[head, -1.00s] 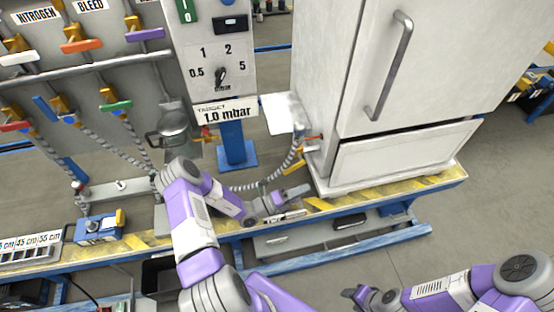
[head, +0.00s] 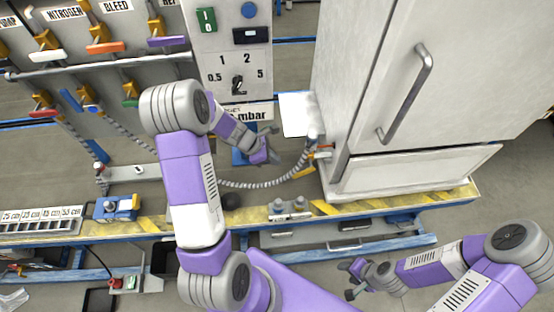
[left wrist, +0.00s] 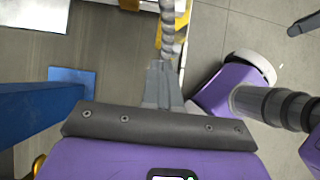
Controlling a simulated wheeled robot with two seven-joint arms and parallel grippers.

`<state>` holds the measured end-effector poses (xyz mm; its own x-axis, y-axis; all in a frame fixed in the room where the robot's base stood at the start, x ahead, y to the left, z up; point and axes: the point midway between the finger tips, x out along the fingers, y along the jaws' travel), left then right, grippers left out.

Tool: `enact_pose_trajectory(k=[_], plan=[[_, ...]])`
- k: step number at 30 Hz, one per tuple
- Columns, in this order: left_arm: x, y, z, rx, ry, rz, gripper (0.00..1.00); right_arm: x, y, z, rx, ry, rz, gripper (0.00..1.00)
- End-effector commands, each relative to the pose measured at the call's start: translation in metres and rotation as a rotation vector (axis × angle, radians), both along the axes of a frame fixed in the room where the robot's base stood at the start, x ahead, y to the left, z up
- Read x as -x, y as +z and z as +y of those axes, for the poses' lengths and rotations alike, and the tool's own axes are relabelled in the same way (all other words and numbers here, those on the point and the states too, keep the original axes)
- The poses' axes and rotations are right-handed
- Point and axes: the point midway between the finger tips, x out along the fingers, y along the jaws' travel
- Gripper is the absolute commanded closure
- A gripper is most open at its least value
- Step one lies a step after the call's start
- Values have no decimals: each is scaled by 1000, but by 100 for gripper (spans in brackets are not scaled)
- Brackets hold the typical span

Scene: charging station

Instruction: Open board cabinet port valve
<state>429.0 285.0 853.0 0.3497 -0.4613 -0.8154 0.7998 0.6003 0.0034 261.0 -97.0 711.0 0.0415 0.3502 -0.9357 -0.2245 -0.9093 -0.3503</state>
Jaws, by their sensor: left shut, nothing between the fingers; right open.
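The white cabinet (head: 375,95) stands on the bench at the right of the head view. At its lower left corner is a small port fitting (head: 318,154) with a red-tipped part and a yellow handle (head: 304,172). Which piece is the valve lever is too small to tell. A ribbed grey hose (head: 262,184) runs to this corner. My left gripper (head: 270,146) is shut and empty, left of the fitting and apart from it. In the left wrist view its closed fingers (left wrist: 162,85) point toward a hose (left wrist: 168,32). My right gripper (head: 352,280) is open, low in front of the bench.
A pressure panel (head: 235,60) with a dial stands left of the cabinet. Coloured valve handles (head: 105,47) line the board at upper left. A white plate (head: 297,114) juts beside the cabinet. The bench's yellow-striped edge (head: 340,208) runs below, with small fittings (head: 290,206) on it.

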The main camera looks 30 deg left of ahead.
Motion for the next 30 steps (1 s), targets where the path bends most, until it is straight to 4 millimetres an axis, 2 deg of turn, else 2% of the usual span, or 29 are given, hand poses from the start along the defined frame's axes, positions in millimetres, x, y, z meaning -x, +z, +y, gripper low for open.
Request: enact_pose_trajectory(k=[1, 6, 15, 21, 30], plan=[[-3, -12, -5, 3, 0, 2, 100, 0, -7, 0, 0, 0, 0, 49], [-16, -44, -23, 4, 1, 4, 100, 0, -19, 0, 0, 0, 0, 49], [-35, -84, -47, 4, 1, 2, 100, 0, -34, 0, 0, 0, 0, 49], [-40, -93, -53, 4, 2, 0, 100, 0, -37, 0, 0, 0, 0, 49], [-40, -94, -54, 4, 2, 0, 100, 0, -37, 0, 0, 0, 0, 49]])
